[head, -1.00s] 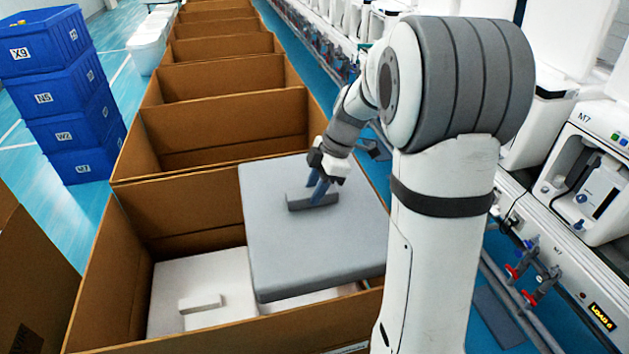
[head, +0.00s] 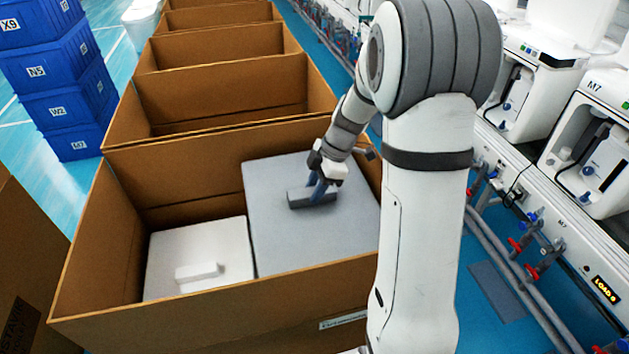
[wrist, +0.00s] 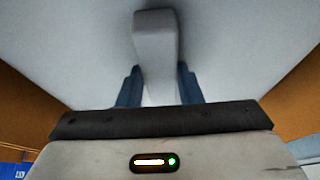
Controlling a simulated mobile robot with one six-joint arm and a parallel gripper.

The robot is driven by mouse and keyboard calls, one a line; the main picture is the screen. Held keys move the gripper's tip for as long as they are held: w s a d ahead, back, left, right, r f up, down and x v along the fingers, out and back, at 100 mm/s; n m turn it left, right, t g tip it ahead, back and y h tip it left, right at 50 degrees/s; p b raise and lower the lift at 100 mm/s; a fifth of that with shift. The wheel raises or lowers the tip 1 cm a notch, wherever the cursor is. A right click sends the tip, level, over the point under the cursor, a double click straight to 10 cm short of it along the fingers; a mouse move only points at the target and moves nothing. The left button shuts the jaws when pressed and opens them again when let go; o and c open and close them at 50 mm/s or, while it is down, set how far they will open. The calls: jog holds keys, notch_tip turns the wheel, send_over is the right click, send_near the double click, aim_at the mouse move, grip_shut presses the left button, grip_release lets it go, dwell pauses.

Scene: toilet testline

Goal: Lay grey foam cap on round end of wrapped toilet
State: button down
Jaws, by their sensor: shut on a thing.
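The grey foam cap (head: 310,240) is a large flat square slab with a raised grip block (head: 302,198) on top. It is in the right part of the nearest cardboard box, below the rim. My gripper (head: 318,192) is shut on the grip block; in the wrist view, its two blue fingers (wrist: 158,90) stand either side of the block, with the grey slab (wrist: 235,50) around it. What lies under the cap is hidden, so I cannot tell whether it rests on anything. No wrapped toilet shows inside this box.
The open cardboard box (head: 190,318) holds a white slab with a small block (head: 215,245) at left. More empty boxes (head: 235,95) stand behind. Blue crates (head: 60,100) are stacked at left. A test bench (head: 560,220) with pipes runs along the right.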

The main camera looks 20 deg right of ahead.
notch_tip(320, 180, down, 20)
jog(key=b, duration=1.3)
jog(key=shift+d+f+b, duration=0.1)
jog(key=shift+f+b, duration=0.35)
jog(key=shift+b, duration=0.4)
dwell(0.4)
jog(key=c, duration=0.9)
grip_release()
jog(key=shift+r, duration=0.1)
